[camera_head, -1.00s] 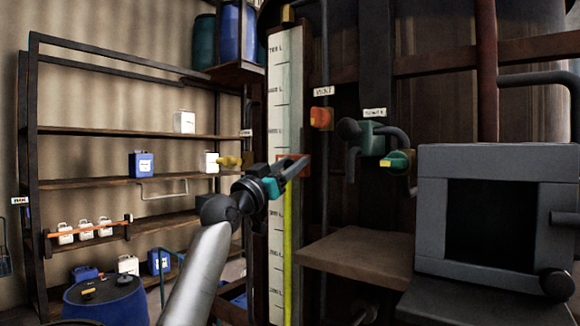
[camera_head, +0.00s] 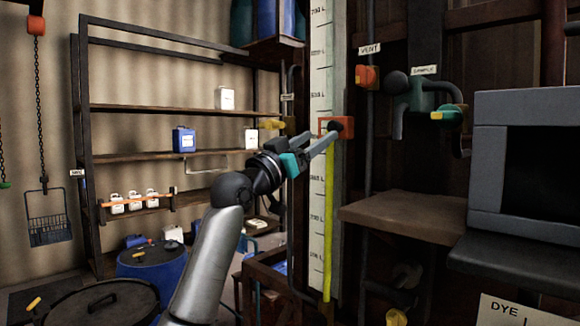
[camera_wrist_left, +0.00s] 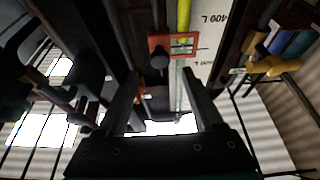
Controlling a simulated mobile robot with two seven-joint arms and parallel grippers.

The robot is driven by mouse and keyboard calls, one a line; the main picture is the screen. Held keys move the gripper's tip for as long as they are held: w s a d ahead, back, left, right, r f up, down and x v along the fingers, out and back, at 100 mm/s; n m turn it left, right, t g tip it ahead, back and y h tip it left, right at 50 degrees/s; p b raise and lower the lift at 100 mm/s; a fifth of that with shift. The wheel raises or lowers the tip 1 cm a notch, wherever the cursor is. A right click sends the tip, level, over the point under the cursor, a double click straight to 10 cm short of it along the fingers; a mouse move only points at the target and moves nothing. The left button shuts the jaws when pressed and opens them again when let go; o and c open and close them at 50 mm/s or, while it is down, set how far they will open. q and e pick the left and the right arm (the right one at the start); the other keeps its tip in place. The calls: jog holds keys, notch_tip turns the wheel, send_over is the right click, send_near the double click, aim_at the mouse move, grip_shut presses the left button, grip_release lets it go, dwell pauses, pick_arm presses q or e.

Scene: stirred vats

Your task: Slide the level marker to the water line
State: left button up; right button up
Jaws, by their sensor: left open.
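The level marker is a small red-orange frame (camera_head: 323,127) with a dark round knob, on a pale upright scale (camera_head: 319,80) with litre marks. A yellow column (camera_head: 328,235) runs up the scale to about the marker's underside; its exact top is hard to see behind my fingers. My left gripper (camera_head: 332,134) has its fingertips at the marker, by the knob. In the left wrist view the marker (camera_wrist_left: 183,44) and its knob (camera_wrist_left: 158,61) appear just beyond the gap between the open fingers (camera_wrist_left: 165,88). Contact is not clear. My right gripper is out of view.
A brown shelf (camera_head: 405,216) and a grey box (camera_head: 490,180) stand to the right of the scale. A red vent knob (camera_head: 366,77) and teal valve (camera_head: 420,95) are above right. A rack (camera_head: 150,107) with jugs and blue drums (camera_head: 155,270) are left.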

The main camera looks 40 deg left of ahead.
pick_arm(q)
jog(key=b+v, duration=0.3)
jog(key=v, duration=0.5)
jog(key=shift+r, duration=0.15)
